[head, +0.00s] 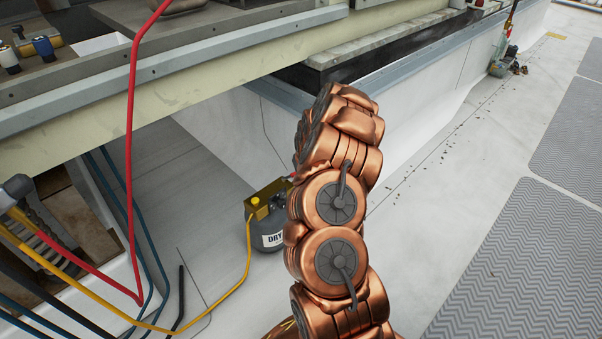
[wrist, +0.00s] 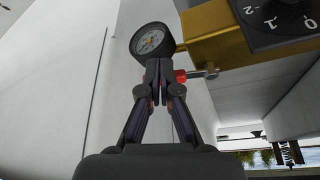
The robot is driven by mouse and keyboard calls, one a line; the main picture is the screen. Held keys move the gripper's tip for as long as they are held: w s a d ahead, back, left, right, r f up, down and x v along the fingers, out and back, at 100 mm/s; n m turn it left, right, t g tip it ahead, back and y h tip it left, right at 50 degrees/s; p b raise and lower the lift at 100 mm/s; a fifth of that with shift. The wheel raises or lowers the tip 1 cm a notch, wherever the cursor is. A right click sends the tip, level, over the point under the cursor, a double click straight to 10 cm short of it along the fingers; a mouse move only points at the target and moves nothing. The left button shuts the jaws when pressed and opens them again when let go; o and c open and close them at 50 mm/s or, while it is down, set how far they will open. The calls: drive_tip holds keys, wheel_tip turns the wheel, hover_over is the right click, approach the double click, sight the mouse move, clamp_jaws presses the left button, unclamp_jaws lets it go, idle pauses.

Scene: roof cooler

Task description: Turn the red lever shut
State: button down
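The grey tank labelled "DRY" (head: 268,233) stands on the roof floor, with a gold block (head: 268,196) on top. In the wrist view the gold block (wrist: 215,35) fills the upper right. A small red part (wrist: 181,76), seemingly the red lever, shows just right of my fingertips beside a silver rod (wrist: 207,72); the rest of it is hidden. My gripper (wrist: 158,72) has its fingertips brought together right at the red part. I cannot see the lever between them. In the head view my copper arm hides the gripper.
A round gauge (wrist: 152,41) sits just beyond the fingertips, and a black numbered dial (wrist: 280,20) is on the gold block. A yellow hose (head: 247,262) runs to the block. Open floor (head: 440,230) lies right.

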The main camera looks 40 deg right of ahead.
drive_tip(key=shift+w+d, duration=0.35)
drive_tip(key=shift+w, duration=0.2)
drive_tip(key=shift+s+a+r+p, duration=0.15)
drive_tip(key=shift+s+a+p, duration=0.05)
drive_tip(key=shift+p, duration=0.8)
drive_tip(key=shift+s+a+p, duration=0.35)
drive_tip(key=shift+a+p, duration=0.1)
drive_tip(key=shift+p, duration=0.4)
drive_tip(key=s+r+p, duration=0.5)
drive_tip(key=s+r, duration=0.2)
drive_tip(key=r, duration=0.2)
drive_tip(key=shift+s+d+p, duration=0.3)
drive_tip(key=shift+s+p, duration=0.05)
drive_tip(key=shift+p, duration=0.05)
